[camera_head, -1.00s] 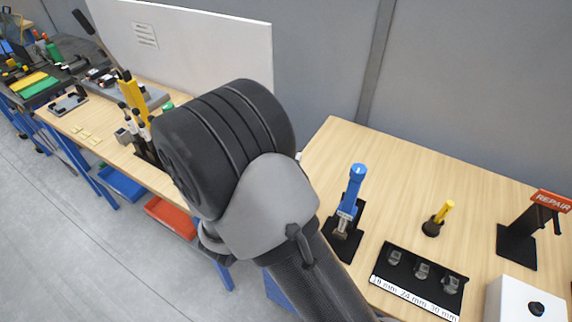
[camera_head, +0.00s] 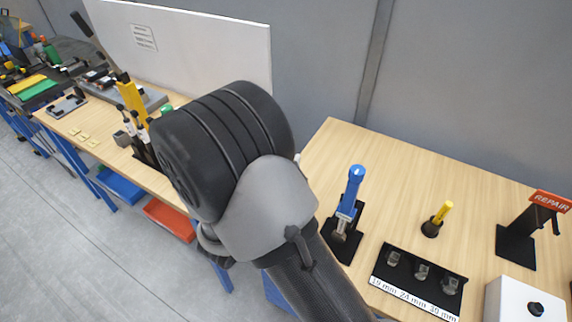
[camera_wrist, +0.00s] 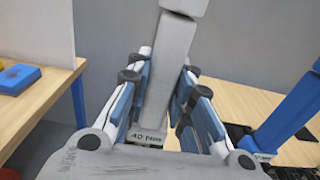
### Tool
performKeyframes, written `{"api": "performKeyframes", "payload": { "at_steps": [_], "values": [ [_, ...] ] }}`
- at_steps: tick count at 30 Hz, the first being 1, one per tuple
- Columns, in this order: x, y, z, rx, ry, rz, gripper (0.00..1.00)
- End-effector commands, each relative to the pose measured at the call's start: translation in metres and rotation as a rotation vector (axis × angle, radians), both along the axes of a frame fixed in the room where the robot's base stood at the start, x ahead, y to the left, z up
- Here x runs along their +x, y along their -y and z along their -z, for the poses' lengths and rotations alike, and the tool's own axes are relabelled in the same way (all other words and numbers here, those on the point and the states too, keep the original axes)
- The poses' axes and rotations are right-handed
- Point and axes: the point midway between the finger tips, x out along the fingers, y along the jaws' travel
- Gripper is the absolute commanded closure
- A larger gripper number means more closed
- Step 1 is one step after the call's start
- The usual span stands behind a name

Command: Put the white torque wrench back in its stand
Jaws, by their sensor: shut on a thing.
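My gripper (camera_wrist: 163,100) is shut on the white torque wrench (camera_wrist: 172,55). In the wrist view the wrench stands nearly upright between the fingers, its top cut off by the frame and a small printed label low on it. In the head view my arm hides the gripper and the white wrench. A blue torque wrench (camera_head: 353,190) stands tilted in a black stand (camera_head: 346,248) on the right table; it also shows in the wrist view (camera_wrist: 291,112), to the right of my gripper. I cannot make out an empty stand for the white wrench.
The right table (camera_head: 318,165) also holds a black socket tray (camera_head: 408,292), a yellow-handled tool (camera_head: 442,214), a REPAIR stand (camera_head: 516,246) and a white box with a black button (camera_head: 508,303). A left table (camera_head: 60,120) carries more tools before a white panel (camera_head: 190,45).

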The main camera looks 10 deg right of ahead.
Motion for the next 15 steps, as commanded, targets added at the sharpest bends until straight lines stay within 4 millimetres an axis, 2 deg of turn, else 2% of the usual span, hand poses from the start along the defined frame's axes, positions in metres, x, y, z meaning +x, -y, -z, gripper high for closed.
{"api": "performKeyframes", "payload": {
  "at_steps": [15],
  "values": [
    [0.0004, -0.0003, 0.0051, -0.002, 0.005, 0.000, 1.00]
  ]
}}
